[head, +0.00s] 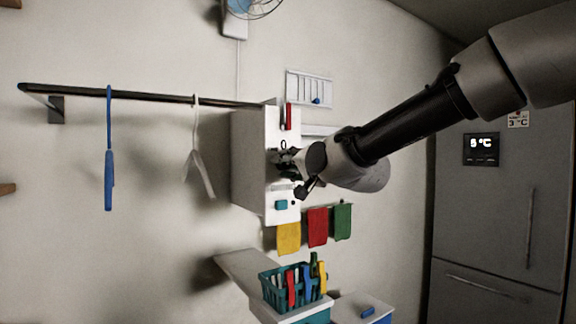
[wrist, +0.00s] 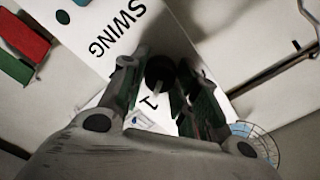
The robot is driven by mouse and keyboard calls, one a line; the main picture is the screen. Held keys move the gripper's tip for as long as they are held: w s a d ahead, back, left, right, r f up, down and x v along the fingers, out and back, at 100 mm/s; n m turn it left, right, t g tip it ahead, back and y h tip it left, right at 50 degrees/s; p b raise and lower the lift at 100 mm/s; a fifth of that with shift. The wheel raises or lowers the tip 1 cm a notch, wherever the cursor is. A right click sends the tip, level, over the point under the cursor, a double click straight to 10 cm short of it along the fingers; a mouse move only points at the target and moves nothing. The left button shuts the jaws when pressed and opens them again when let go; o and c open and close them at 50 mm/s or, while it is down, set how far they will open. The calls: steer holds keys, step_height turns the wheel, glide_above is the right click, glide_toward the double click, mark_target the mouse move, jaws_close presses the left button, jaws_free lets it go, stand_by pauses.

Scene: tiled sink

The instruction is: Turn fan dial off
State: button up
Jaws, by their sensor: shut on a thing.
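The white control box (head: 252,165) hangs on the wall, and my gripper (head: 284,165) is at its front face. In the wrist view, a black round dial (wrist: 159,70) with a pale pointer sits on the white panel (wrist: 100,35), which bears the word SWING and a "1" beside the dial. My gripper (wrist: 161,78) is shut on the dial, one finger on each side. The head view mostly hides the dial behind the gripper. A wall fan (head: 236,22) is at the top of the head view, partly cut off.
Yellow (head: 289,238), red (head: 317,228) and green (head: 342,222) cloths hang below. A teal basket (head: 275,293) stands lower; a fridge (head: 500,210) is right.

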steer(key=n, duration=0.5)
steer(key=shift+n, duration=0.4)
steer(key=n, duration=0.5)
steer(key=shift+f, duration=0.1)
steer(key=shift+n, duration=0.3)
steer(key=o, duration=1)
steer(key=shift+o, duration=0.2)
steer(key=v, duration=1.2)
